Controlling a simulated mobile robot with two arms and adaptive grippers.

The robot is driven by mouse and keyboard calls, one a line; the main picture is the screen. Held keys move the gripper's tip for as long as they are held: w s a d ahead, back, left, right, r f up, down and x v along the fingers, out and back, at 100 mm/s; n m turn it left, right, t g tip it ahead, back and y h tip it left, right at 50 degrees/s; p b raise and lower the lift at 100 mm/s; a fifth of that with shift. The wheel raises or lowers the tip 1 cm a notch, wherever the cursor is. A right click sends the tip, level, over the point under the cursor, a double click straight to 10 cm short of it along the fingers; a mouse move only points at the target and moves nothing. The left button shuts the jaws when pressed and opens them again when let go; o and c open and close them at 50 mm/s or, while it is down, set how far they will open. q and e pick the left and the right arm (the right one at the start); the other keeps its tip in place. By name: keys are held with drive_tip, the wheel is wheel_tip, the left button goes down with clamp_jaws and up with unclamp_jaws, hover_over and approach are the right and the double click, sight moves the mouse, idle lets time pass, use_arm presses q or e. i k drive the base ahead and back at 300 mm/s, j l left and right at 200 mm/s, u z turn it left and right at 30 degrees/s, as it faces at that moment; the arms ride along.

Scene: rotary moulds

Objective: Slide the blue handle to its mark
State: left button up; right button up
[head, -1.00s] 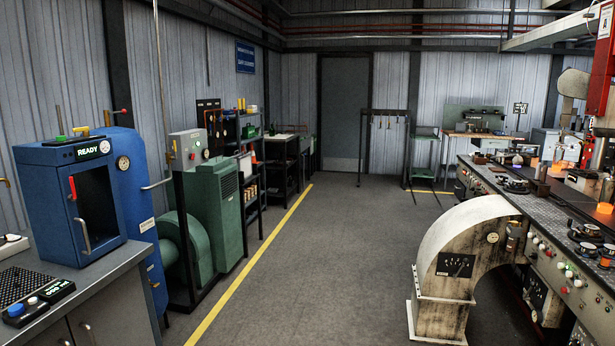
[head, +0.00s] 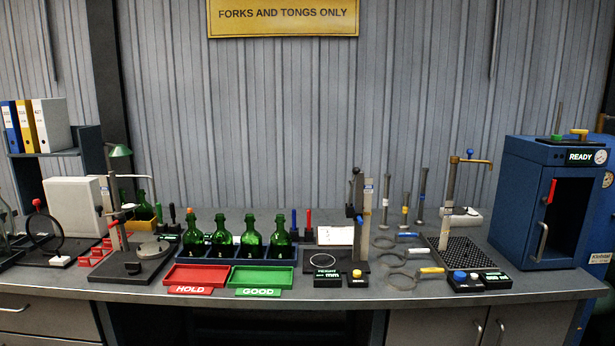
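I cannot tell for certain which part is the blue handle. A small blue piece (head: 359,219) sits on the side of the upright gauge stand (head: 357,205), right of the middle of the bench. Another blue knob (head: 469,153) is at the top of the stand with the brass spout. Blue-handled tools (head: 294,220) stand upright behind the green bottles. No mark for a handle can be made out at this size. Neither of my grippers is in the head view.
The grey bench (head: 210,288) is crowded. A red HOLD tray (head: 196,275) and a green GOOD tray (head: 262,279) lie near its front edge, before the green bottles (head: 222,238). Ring tongs (head: 402,281) lie right of the gauge. A blue oven (head: 545,200) stands at the right end.

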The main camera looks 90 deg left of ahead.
sight(357, 215)
drive_tip(key=u, duration=2.5)
